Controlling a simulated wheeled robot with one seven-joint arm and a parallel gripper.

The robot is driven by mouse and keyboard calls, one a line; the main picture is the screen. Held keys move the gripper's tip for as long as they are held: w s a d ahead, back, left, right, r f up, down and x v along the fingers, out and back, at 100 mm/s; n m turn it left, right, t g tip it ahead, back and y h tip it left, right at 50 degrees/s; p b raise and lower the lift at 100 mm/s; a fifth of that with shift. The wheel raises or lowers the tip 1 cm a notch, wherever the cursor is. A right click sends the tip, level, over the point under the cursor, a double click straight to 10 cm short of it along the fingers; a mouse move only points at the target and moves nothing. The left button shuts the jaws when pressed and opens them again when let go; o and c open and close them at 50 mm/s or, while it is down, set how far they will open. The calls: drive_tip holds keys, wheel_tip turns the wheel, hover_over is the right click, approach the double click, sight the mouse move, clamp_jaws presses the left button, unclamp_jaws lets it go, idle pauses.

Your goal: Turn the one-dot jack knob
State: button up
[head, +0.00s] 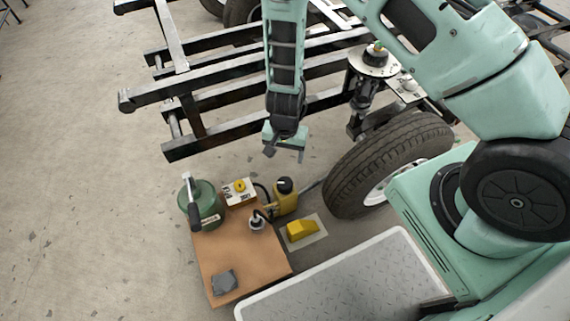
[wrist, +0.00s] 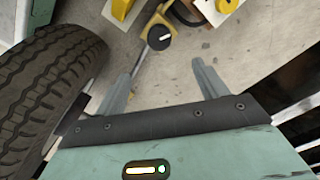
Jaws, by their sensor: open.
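A yellow jack (head: 284,203) with a round black knob (head: 284,184) on top stands on the floor behind the brown board. In the wrist view the black knob (wrist: 160,37) carries a white bar mark and lies beyond my fingertips. A white box with a yellow knob (head: 240,186) stands just left of the jack; that yellow knob also shows at the top edge of the wrist view (wrist: 227,5). I cannot make out dots on either knob. My gripper (head: 285,153) is open and empty, above and behind the jack, apart from both knobs.
A green canister (head: 204,205) stands at the left of the brown board (head: 225,255), with a grey block (head: 224,281) at its front. A yellow wedge (head: 300,230) sits right of it. A tyre (head: 385,165) and black chassis rails (head: 215,81) are close to my arm. The left floor is clear.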

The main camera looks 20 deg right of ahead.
sight(285, 183)
drive_tip(key=shift+p, duration=0.5)
wheel_tip(285, 183, down, 18)
drive_tip(key=b, duration=1.4)
drive_tip(key=shift+s+r, duration=0.1)
drive_tip(key=shift+r, duration=0.15)
drive_tip(key=c, duration=1)
drive_tip(key=shift+r+m+p, duration=0.1)
drive_tip(key=shift+m+p, duration=0.3)
